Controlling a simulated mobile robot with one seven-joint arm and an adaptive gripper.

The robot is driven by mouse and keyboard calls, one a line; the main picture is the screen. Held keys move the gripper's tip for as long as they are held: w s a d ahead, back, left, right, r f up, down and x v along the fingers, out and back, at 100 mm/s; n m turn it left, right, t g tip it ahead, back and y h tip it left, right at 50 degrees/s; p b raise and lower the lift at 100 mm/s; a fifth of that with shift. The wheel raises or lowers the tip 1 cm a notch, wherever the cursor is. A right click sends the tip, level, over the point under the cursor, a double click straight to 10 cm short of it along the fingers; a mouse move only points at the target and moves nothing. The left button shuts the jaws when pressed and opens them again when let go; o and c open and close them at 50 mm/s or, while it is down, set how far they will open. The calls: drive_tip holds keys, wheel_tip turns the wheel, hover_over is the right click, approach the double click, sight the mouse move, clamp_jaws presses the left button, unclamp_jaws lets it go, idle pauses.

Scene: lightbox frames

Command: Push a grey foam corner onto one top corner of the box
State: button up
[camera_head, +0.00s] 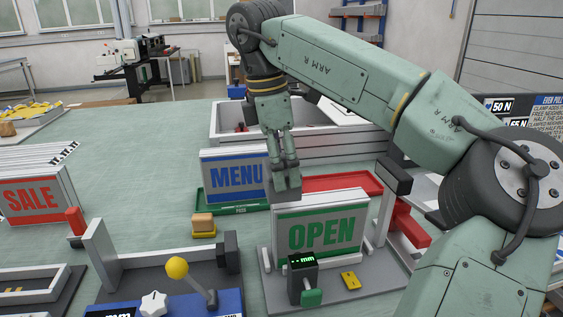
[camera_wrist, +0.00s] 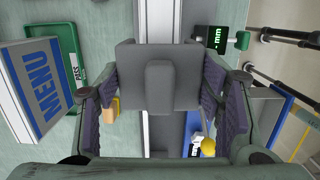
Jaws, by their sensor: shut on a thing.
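The lightbox with a green OPEN panel (camera_head: 321,234) stands upright on a grey fixture in the head view. My gripper (camera_head: 286,166) points down over the left end of its top edge. It is shut on a grey foam corner (camera_head: 288,184). The foam is at or just above the box's top left corner; I cannot tell whether it touches. In the wrist view the foam corner (camera_wrist: 160,65) sits between the two fingers of my gripper (camera_wrist: 160,100) and hides much of what lies below it.
A MENU lightbox (camera_head: 231,175) stands behind to the left, by a green tray (camera_head: 212,207). A red tray (camera_head: 330,183) lies behind the OPEN box. A black gauge (camera_head: 302,275) stands at its front. A yellow-knobbed lever (camera_head: 178,268) is at the front left.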

drive_tip(key=shift+f+b, duration=2.4)
drive_tip(key=shift+f, duration=1.05)
drive_tip(key=shift+f, duration=0.2)
drive_tip(key=o, duration=0.9)
drive_tip(key=shift+r, duration=0.15)
